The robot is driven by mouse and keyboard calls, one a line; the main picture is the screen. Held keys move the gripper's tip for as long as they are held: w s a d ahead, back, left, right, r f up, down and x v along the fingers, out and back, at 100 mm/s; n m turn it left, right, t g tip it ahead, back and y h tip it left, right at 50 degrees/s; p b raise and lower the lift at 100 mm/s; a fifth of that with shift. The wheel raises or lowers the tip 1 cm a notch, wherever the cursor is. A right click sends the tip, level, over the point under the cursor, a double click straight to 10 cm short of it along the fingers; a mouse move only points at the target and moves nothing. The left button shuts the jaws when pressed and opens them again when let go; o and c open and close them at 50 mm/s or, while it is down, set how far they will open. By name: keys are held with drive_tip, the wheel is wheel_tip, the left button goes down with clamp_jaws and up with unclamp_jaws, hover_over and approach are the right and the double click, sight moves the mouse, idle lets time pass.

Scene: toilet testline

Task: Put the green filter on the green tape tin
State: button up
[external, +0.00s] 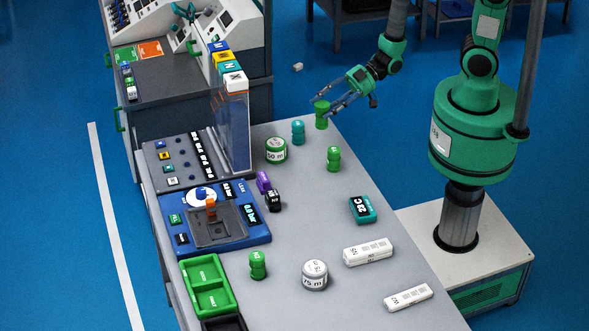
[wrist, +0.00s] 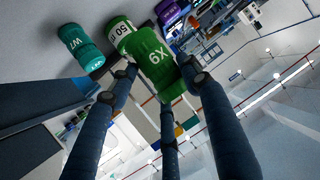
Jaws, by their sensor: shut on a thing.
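A green filter (external: 321,115) is between my gripper's fingers near the far right corner of the table. In the wrist view this green filter (wrist: 155,62), marked X9, sits between the fingers, which close around it. My gripper (external: 325,103) is shut on it; how high it is above the table is hard to tell. The green tape tin (external: 276,150), with a white label reading 50 m, stands on the table to the left of the gripper and nearer the camera. In the wrist view the tin (wrist: 121,32) shows partly behind the filter.
A teal piece (external: 298,132) stands between the tin and my gripper. Another green piece (external: 334,159) stands to the right of the tin. A tall clear dispenser (external: 233,130) rises left of the tin. A white tin (external: 314,275) stands farther forward. The tin's top is clear.

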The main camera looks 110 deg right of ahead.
drive_tip(key=w+d+f+b, duration=0.1)
drive_tip(key=w+d, duration=0.2)
drive_tip(key=w, duration=1.2)
drive_tip(key=shift+d+f+b, duration=0.15)
drive_tip(key=shift+f+b, duration=0.05)
drive_tip(key=shift+b, duration=0.2)
drive_tip(key=shift+f, duration=0.1)
drive_tip(key=shift+f+b, duration=0.45)
drive_tip(key=shift+f, duration=1.2)
drive_tip(key=shift+f, duration=0.1)
drive_tip(key=o, duration=1.2)
drive_tip(key=shift+c, duration=0.2)
